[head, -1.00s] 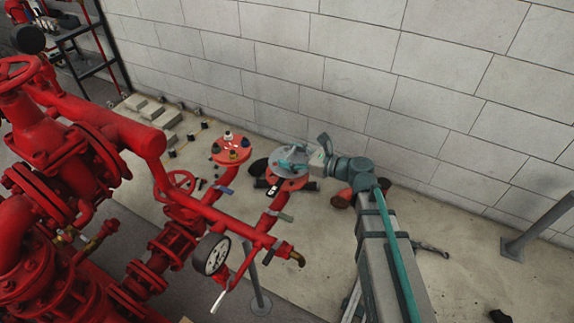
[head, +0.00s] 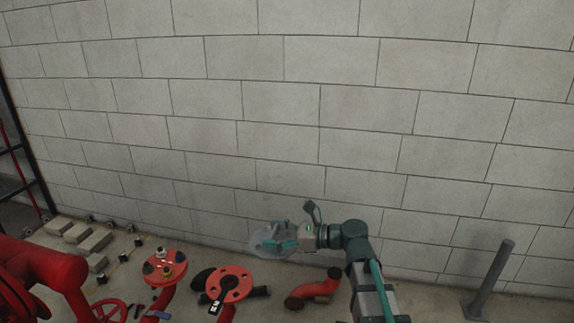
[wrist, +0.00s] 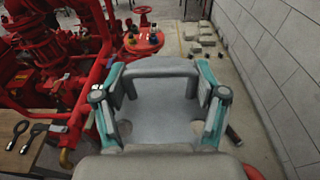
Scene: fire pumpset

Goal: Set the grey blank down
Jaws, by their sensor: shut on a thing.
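The grey blank is a flat, pale round plate (head: 256,243) in the head view. My gripper (head: 274,244) is shut on it and holds it in the air in front of the block wall. In the wrist view the blank (wrist: 160,122) fills the space between my two teal-edged fingers (wrist: 160,105). A red flange (head: 229,284) with bolt holes and a dark centre shows below and left of the blank in the head view. Its top is bare apart from a small dark-and-white item (head: 214,307) at its front edge. The blank's underside is hidden.
A second red flange (head: 164,266) with small knobs or caps on it stands to the left. A red pipe elbow (head: 314,288) lies on the floor to the right. Pale blocks (head: 94,240) lie at the left, and a grey post (head: 489,280) stands at the right.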

